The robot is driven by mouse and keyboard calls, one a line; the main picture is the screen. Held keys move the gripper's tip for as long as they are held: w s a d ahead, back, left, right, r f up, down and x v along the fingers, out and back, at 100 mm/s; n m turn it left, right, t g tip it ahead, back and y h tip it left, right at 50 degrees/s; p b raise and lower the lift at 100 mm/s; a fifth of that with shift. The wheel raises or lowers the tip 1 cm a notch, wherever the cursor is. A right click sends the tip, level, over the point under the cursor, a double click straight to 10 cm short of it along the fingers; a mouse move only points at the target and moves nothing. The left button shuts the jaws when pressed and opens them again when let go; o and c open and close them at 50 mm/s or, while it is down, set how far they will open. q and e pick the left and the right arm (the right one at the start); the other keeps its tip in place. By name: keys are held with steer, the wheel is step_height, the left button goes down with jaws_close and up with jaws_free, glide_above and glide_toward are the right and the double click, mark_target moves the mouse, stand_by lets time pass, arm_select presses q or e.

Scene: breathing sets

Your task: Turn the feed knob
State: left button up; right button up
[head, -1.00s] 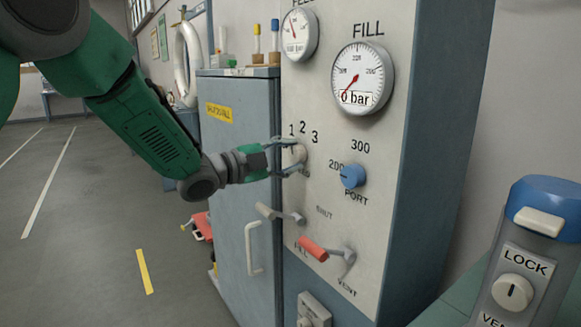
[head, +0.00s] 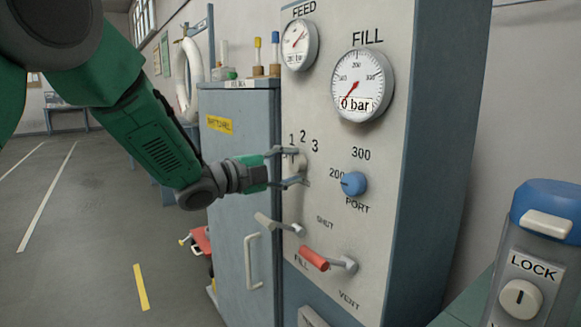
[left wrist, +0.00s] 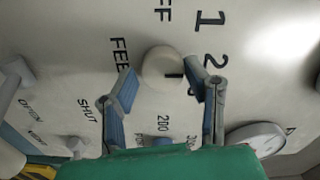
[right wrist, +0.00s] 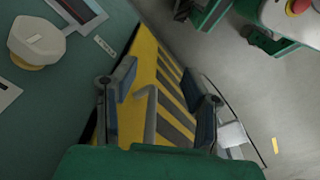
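The feed knob (head: 297,163) is a round cream knob on the upright panel, below the numbers 1, 2 and 3. It also shows in the left wrist view (left wrist: 162,66), with a short dark mark on its face. My left gripper (head: 290,167) is at the knob with one finger on each side of it. In the left wrist view its fingers (left wrist: 161,80) are apart, with visible space beside the knob; contact is not clear. My right gripper (right wrist: 159,85) is open and empty, away from the panel.
The blue port knob (head: 354,183), red-handled lever (head: 314,258) and grey lever (head: 268,222) stick out near the left gripper. The feed gauge (head: 299,45) and fill gauge (head: 362,85) are above. Yellow-black striping (right wrist: 165,80) lies below the right gripper.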

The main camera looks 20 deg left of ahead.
arm_select(q)
steer(key=shift+o, duration=0.4)
steer(key=shift+s+a, duration=0.15)
steer(key=v, duration=1.1)
steer(key=shift+s+a, duration=0.15)
steer(key=shift+a, duration=0.1)
steer(key=shift+f, duration=0.1)
